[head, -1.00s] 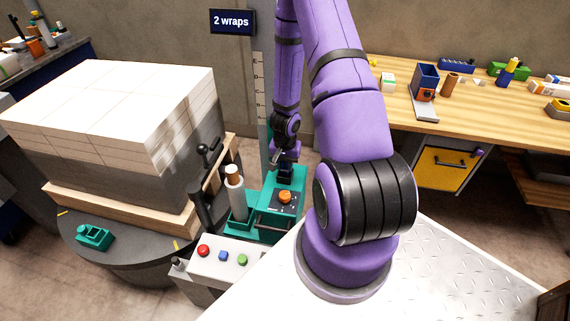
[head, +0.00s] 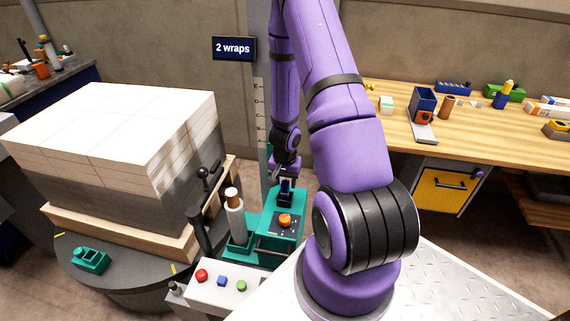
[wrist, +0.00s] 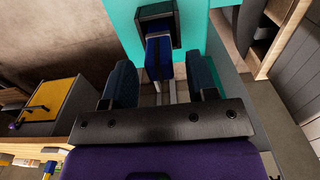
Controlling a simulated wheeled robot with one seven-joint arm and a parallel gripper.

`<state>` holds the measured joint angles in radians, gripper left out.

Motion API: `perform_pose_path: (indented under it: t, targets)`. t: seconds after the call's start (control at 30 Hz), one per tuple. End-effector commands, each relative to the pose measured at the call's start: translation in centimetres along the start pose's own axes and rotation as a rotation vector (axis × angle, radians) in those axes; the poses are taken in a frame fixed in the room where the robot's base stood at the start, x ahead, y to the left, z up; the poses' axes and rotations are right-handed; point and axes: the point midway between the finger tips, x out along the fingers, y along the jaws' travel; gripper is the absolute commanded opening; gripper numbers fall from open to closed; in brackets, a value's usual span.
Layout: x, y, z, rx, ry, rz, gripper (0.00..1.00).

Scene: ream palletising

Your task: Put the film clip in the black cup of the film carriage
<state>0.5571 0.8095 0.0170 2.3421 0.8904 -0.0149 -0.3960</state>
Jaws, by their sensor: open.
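The film carriage (head: 268,225) is teal, with an orange knob on a dark plate. Its black cup (wrist: 143,22) shows at the top of the wrist view, against the teal face. A blue block, which appears to be the film clip (wrist: 158,62), stands at the cup, with its near end toward me. How deep it sits is hard to tell. My gripper (wrist: 161,84) is open, one dark finger on each side of the clip, with a visible gap on both sides. In the head view my gripper (head: 287,172) is small, just above the carriage.
A control box (head: 215,285) with red, blue and green buttons stands in front of the carriage. A stack of reams (head: 110,130) on a round turntable is at left. A wooden bench (head: 480,120) with several small items is at right.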

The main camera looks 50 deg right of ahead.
Motion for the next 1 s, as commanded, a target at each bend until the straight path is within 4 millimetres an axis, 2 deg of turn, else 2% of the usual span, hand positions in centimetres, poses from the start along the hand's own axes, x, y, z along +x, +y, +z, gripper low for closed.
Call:
perform_pose_path:
  t: [0.1,0.4,0.6,0.77,0.87,1.0]
  targets:
    - [-1.9,-0.1,-0.1,-0.005,0.005,0.001,0.53]
    - [-6.0,-0.1,0.0,-0.004,0.004,0.0,0.53]
    - [-7.9,-0.1,0.0,-0.002,0.002,0.0,0.53]
    - [-8.8,-0.1,0.0,-0.003,0.001,-0.001,0.53]
    - [-9.7,-0.6,0.1,-0.016,0.004,-0.016,0.53]
    - [-12.9,-2.7,1.0,-0.079,0.012,-0.075,0.53]
